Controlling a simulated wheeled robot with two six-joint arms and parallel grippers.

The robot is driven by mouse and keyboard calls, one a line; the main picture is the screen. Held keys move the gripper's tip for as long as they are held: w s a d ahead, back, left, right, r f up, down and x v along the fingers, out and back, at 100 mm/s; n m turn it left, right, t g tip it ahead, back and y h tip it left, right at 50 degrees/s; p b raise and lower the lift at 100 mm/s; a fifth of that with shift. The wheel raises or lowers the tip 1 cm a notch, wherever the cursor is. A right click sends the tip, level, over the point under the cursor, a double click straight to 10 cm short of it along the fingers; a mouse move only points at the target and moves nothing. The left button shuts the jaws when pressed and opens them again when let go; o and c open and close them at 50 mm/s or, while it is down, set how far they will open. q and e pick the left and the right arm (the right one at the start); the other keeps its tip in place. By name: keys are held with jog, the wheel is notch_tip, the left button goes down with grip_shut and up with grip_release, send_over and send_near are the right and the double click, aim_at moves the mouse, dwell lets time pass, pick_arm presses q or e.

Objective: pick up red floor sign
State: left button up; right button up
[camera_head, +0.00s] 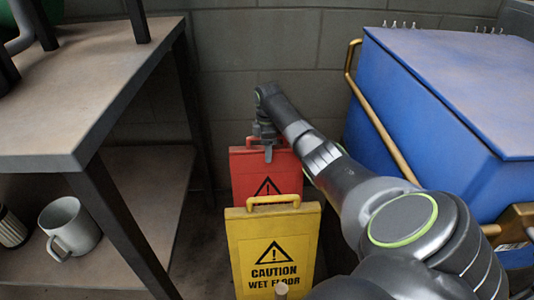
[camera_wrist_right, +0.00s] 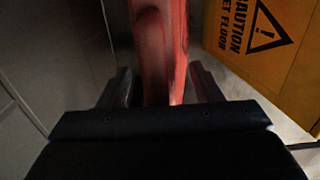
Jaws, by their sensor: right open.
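The red floor sign (camera_head: 262,178) stands upright behind the yellow sign, which hides its lower part. My right gripper (camera_head: 267,155) is at the red sign's top edge. In the right wrist view, the red sign (camera_wrist_right: 158,45) runs between the two fingers of my right gripper (camera_wrist_right: 162,88). The fingers are open, one on each side of it, with a gap visible at least on the right. My left gripper is not clearly in view.
A yellow wet floor sign (camera_head: 273,240) stands close in front. A blue bin (camera_head: 415,105) with a brass rail (camera_head: 375,125) is on the right. A shelved table (camera_head: 85,85) is on the left, with a grey mug (camera_head: 70,228) on its lower shelf. A block wall (camera_head: 270,55) is behind.

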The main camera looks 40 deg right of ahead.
grip_shut()
dwell(0.4)
